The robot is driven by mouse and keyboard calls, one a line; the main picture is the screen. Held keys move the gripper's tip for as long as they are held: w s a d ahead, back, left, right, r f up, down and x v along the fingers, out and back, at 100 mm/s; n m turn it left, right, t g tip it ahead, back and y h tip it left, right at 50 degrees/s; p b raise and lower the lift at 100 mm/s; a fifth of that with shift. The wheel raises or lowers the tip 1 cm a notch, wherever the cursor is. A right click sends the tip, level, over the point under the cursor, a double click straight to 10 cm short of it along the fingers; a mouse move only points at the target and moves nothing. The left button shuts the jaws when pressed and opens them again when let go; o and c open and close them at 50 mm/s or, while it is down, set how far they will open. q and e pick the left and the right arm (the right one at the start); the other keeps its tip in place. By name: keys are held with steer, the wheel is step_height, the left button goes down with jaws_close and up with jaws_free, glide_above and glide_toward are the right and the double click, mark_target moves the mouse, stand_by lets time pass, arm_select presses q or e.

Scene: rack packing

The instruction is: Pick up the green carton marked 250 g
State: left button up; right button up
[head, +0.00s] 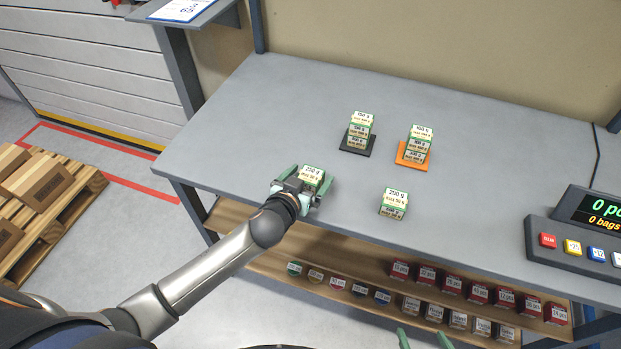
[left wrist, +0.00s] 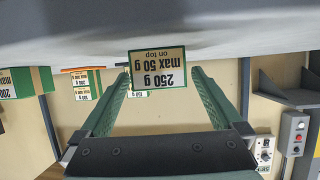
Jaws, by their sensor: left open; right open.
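The green carton marked 250 g (head: 312,175) stands on the table near its front left edge, green on top with a cream label. My left gripper (head: 307,181) is open, with one finger on each side of the carton. In the left wrist view the fingertips (left wrist: 160,70) show a small gap to its sides; I cannot tell how deep they reach. My right gripper (head: 423,341) only shows its green fingertips at the bottom edge, apart and empty.
Another green carton (head: 394,203) stands to the right. Carton stacks stand on a black mat (head: 346,150) and an orange mat (head: 402,158) farther back. A control panel (head: 580,240) is at the right. A lower shelf (head: 262,250) holds several small items. The table's left part is clear.

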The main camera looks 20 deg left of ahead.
arm_select(q)
steer(key=shift+w+f, duration=0.15)
steer(key=shift+w, duration=0.2)
jaws_close()
stand_by(0.7)
